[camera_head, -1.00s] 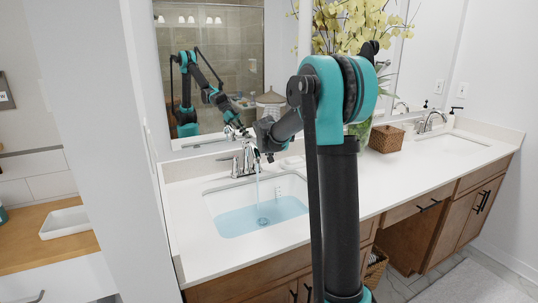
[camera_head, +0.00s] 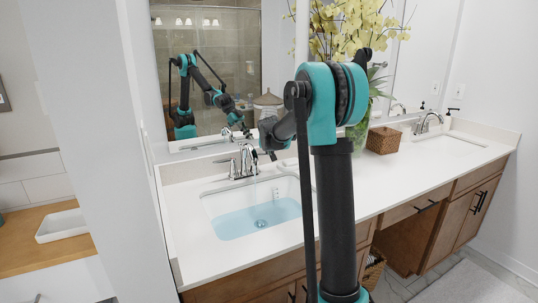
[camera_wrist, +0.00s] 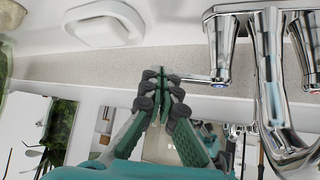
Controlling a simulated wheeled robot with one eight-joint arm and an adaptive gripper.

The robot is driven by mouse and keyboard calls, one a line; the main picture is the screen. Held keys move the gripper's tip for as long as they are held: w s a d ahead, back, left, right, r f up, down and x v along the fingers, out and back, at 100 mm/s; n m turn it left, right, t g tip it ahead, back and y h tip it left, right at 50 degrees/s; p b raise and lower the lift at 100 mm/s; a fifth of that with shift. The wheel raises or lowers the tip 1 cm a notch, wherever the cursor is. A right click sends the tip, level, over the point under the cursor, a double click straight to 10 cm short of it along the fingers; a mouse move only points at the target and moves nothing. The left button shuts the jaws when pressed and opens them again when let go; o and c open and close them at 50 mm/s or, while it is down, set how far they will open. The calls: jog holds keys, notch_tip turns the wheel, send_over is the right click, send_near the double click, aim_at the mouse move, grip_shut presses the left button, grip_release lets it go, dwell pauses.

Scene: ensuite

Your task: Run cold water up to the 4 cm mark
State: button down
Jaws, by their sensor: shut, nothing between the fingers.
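A small mark (camera_head: 276,193) shows on the basin's back wall, too small to read. In the wrist view the spout (camera_wrist: 268,75) is at the right, between two handles. My gripper (camera_wrist: 164,76) is shut and empty, its tips beside the end of the nearer handle's lever (camera_wrist: 202,80); I cannot tell whether they touch. In the head view my gripper (camera_head: 272,155) is right of the faucet.
A white soap dish (camera_wrist: 104,24) lies on the counter near my gripper. A wicker box (camera_head: 384,140) and a vase of yellow flowers (camera_head: 358,128) stand to the right, before a second sink (camera_head: 450,145). The mirror (camera_head: 205,75) rises close behind the faucet.

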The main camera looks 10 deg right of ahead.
jog(key=shift+w+d, duration=0.1)
jog(key=shift+w, duration=0.35)
dwell(0.5)
